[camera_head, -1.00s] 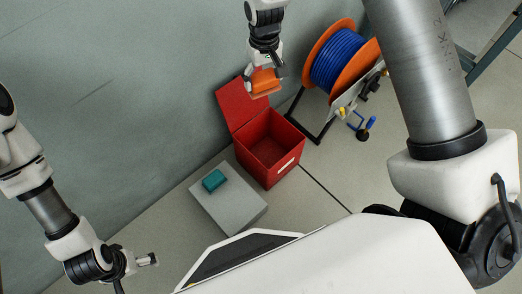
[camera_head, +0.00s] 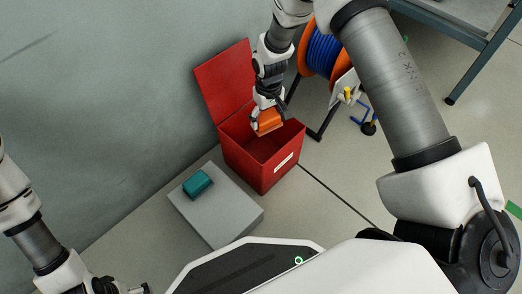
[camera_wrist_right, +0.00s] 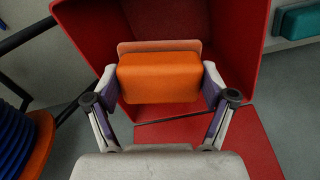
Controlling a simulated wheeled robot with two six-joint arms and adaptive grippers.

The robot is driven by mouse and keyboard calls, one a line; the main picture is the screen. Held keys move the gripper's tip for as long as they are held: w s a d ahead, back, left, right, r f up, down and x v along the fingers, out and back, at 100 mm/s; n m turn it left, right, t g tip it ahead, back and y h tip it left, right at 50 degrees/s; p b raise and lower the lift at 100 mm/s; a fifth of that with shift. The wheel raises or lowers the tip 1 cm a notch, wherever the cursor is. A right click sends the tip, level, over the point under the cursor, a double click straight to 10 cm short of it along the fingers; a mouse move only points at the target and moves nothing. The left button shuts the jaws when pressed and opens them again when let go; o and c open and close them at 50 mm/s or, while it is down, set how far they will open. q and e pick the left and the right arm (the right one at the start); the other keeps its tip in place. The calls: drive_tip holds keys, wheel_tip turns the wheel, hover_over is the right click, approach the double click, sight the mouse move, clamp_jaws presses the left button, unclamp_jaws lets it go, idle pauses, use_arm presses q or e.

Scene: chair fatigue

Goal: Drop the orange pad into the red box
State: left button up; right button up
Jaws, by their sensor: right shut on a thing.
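The orange pad (camera_head: 268,121) is held in my right gripper (camera_head: 267,112), whose fingers are shut on its two sides. In the right wrist view the orange pad (camera_wrist_right: 159,77) sits between the fingertips of the right gripper (camera_wrist_right: 160,85). The red box (camera_head: 262,172) stands open on the floor, its lid raised against the wall. In the head view the pad overlaps the box's opening; how far above or inside it is, I cannot tell. The box's red wall (camera_wrist_right: 240,40) shows behind the pad in the wrist view. My left gripper (camera_head: 138,290) is cut off at the bottom edge.
A teal pad (camera_head: 198,184) lies on a grey block (camera_head: 222,214) left of the box. A blue cable reel (camera_head: 324,52) with orange flanges stands on a black frame to the right. The wall is close behind the box. A metal table (camera_head: 470,35) stands at upper right.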

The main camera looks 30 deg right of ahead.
drive_tip(key=shift+f, duration=0.45)
use_arm(q)
drive_tip(key=shift+f, duration=0.4)
use_arm(e)
drive_tip(key=shift+r, duration=0.15)
drive_tip(key=o, duration=1.1)
wheel_tip(320, 180, up, 12)
use_arm(q)
drive_tip(key=shift+r, duration=0.1)
